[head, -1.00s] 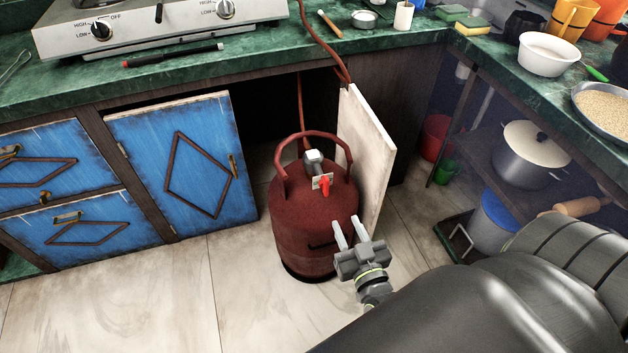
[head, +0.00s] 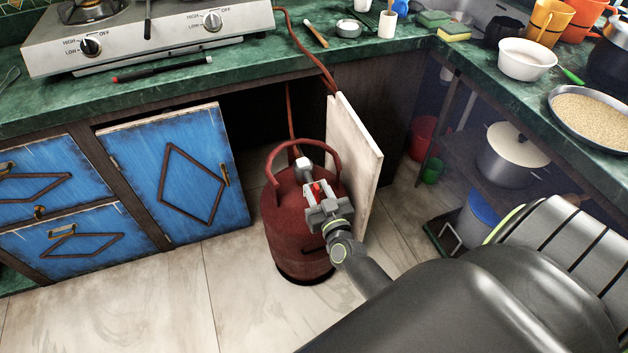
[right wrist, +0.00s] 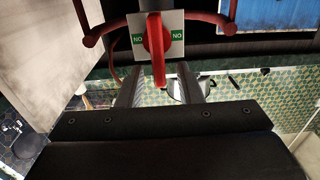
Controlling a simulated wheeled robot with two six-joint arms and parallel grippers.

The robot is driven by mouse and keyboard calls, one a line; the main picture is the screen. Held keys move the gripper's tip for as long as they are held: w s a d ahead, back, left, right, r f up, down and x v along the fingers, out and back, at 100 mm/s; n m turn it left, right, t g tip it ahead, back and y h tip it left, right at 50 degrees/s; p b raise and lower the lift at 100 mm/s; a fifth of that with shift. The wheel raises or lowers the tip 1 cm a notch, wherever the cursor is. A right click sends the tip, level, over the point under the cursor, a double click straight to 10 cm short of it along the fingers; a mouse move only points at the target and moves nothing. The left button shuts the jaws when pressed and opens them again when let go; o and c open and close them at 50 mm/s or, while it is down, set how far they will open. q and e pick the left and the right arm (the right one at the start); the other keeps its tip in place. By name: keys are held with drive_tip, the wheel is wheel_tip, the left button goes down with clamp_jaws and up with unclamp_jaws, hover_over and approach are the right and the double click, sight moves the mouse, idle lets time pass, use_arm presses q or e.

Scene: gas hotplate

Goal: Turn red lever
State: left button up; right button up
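The dark red gas cylinder (head: 288,228) stands upright on the floor in front of the open space under the counter. Its grey valve (head: 303,166) carries the red lever (head: 317,190), partly hidden behind my right gripper in the head view. My right gripper (head: 317,192) is at the lever, its fingers on either side of it. In the right wrist view the red lever (right wrist: 157,62) hangs down in front of a white plate (right wrist: 137,33) with green "NO" labels. It lies between the two open fingers (right wrist: 158,85), with gaps on both sides. My left gripper is not in view.
A pale board (head: 353,165) stands close on the cylinder's right. The cylinder's handle ring (head: 318,146) arches over the valve. A blue cabinet door (head: 178,172) is left of it, and a red hose (head: 292,115) runs up behind. The front floor is clear.

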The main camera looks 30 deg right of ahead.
sight(318, 191)
drive_tip(key=shift+x, duration=1.55)
clamp_jaws()
